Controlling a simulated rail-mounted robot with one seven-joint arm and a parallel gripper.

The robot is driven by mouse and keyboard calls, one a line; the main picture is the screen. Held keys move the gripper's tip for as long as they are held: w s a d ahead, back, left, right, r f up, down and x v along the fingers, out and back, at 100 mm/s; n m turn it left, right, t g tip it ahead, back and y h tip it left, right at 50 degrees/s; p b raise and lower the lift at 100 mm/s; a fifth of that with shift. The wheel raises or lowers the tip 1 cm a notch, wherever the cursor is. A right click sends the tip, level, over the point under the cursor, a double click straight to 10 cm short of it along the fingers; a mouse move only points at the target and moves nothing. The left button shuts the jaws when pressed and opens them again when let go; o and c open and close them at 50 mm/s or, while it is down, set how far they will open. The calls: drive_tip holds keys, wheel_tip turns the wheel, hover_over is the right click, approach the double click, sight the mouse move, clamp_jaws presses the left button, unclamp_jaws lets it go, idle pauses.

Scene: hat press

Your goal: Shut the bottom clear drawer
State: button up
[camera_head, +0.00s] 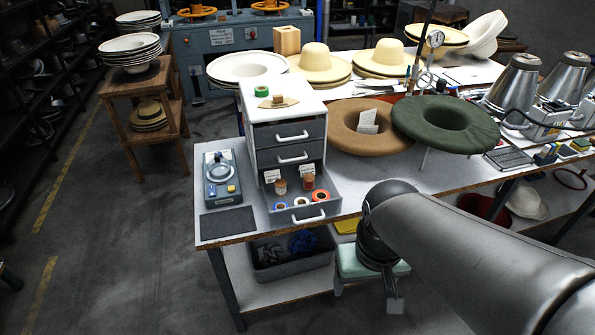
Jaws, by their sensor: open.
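The bottom clear drawer (329,203) belongs to a small white cabinet (249,121) on the bench. It is pulled out toward the front, and its white handle (308,217) faces me. Tape rolls and small reddish-capped jars stand inside it. The two grey drawers above, upper (289,135) and middle (291,157), look shut. My gripper (393,296) hangs low in front of the bench, to the right of and below the drawer, apart from it. It is open, with its fingers small and dark in the picture.
A grey device (222,178) and a dark mat (228,222) lie left of the cabinet. Brown (370,126) and green (445,123) hats stand to its right. A mint-topped stool (352,263) and a grey bin (291,265) are below. Open floor lies at left.

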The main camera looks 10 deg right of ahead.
drive_tip(key=w+d, duration=0.1)
drive_tip(key=w, duration=0.1)
drive_tip(key=w+d+f+n+t+h+b, duration=0.1)
drive_tip(key=w+d, duration=0.1)
drive_tip(key=w+d+t+h, duration=0.1)
drive_tip(key=w+d, duration=0.1)
drive_tip(key=w, duration=0.1)
drive_tip(key=shift+d+f+b, duration=0.15)
drive_tip(key=shift+d+b, duration=0.1)
drive_tip(key=shift+b, duration=0.05)
clamp_jaws()
drive_tip(key=w+d+f+n+t+b, duration=0.1)
drive_tip(key=w+d+n+t, duration=0.15)
drive_tip(key=w, duration=0.45)
drive_tip(key=w+d+n+t+b, duration=0.1)
drive_tip(key=w+n+t+b, duration=0.2)
drive_tip(key=w, duration=0.4)
drive_tip(key=a+f+n+g+y+b, duration=0.2)
drive_tip(key=a+f+n+g+y, duration=0.1)
drive_tip(key=a+f+n+y, duration=0.65)
drive_tip(key=w+a+f+n+h+b, duration=0.1)
drive_tip(key=w+a+f+n, duration=0.1)
drive_tip(key=w+f, duration=0.5)
drive_tip(key=shift+w+a+f+n, duration=0.2)
drive_tip(key=shift+w+a+n, duration=0.1)
drive_tip(key=shift+w+a, duration=0.3)
